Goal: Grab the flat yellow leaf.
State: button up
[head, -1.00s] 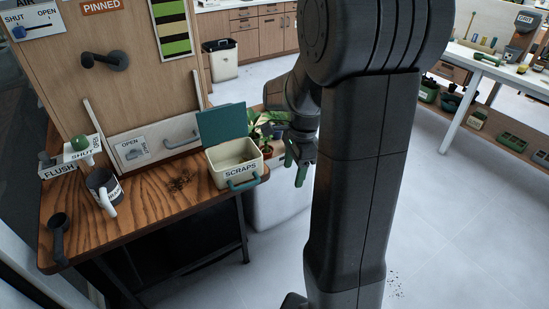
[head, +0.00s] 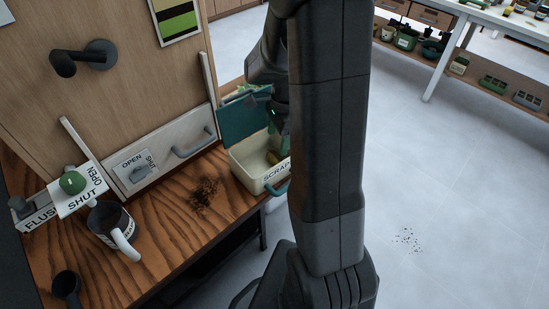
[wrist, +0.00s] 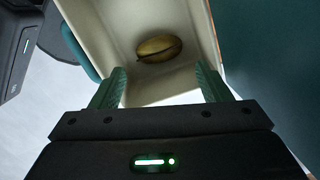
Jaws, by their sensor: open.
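A yellow, oval, leaf-like piece with a dark line along it (wrist: 158,48) lies inside the cream SCRAPS box (head: 247,179). It also shows in the head view as a small yellow patch (head: 273,157), partly hidden by my arm. My gripper (wrist: 160,72) is open and empty; its green fingers point toward the box interior, one on each side below the leaf in the wrist view. A gap shows between the fingers and the leaf. In the head view my arm hides most of the gripper.
The box's teal lid (head: 244,118) stands open behind it. A mug (head: 109,225), a black scoop (head: 67,287) and a dark crumb pile (head: 203,193) sit on the wooden bench (head: 165,230).

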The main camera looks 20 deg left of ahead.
aim_at(275, 156)
jog(key=shift+d+f, duration=0.1)
jog(key=shift+f, duration=0.7)
jog(key=shift+s+a+f, duration=0.15)
jog(key=shift+f, duration=1.15)
jog(key=shift+s+a+f, duration=0.1)
jog(key=shift+s+f, duration=0.05)
jog(key=shift+f, duration=1.15)
jog(key=c, duration=0.6)
